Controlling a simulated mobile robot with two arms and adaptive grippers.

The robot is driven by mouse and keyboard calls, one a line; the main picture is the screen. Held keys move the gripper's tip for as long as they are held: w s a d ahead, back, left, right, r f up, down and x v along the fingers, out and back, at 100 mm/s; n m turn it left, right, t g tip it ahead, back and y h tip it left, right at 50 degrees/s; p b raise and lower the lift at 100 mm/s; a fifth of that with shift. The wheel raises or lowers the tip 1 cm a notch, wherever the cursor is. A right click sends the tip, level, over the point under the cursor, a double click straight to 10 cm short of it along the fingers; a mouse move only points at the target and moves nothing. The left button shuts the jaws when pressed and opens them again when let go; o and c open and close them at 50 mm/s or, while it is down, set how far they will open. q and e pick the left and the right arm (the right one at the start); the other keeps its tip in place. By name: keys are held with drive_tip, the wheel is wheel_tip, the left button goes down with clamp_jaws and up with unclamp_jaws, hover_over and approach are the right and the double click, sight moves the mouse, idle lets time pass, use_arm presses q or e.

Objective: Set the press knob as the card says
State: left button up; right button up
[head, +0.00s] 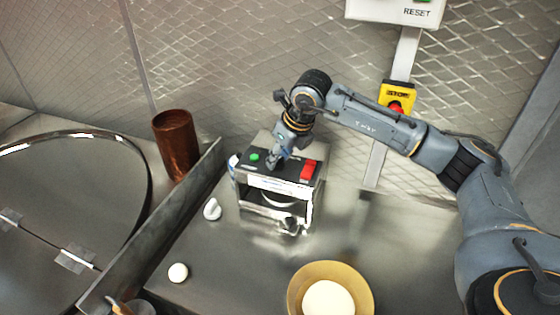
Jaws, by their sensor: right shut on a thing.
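The press (254,212) is a box-shaped metal machine on the steel counter with a dark top panel. A green button (255,157) is on the left of the panel and a red switch (308,170) on the right. My right gripper (275,161) points down onto the panel between them, shut on what appears to be the press knob, which the fingers hide. The knob's setting cannot be seen. A white strip with small print (280,186) runs along the press's front edge; its text is too small to read, and I cannot tell if it is the card.
A yellowish bowl with a white dough ball (330,300) stands at the front. A small white ball (178,272) and a white piece (212,209) lie left of the press. A copper cup (177,145) stands beyond a metal divider (150,240). A stop button (396,103) is behind.

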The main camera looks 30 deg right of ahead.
drive_tip(key=shift+m+b, duration=0.3)
drive_tip(key=shift+m, duration=0.2)
drive_tip(key=o, duration=1.2)
drive_tip(key=shift+c, duration=0.2)
drive_tip(key=a+v, duration=0.1)
drive_tip(key=v, duration=1.1)
drive_tip(key=shift+d, duration=0.35)
drive_tip(key=shift+s, duration=0.1)
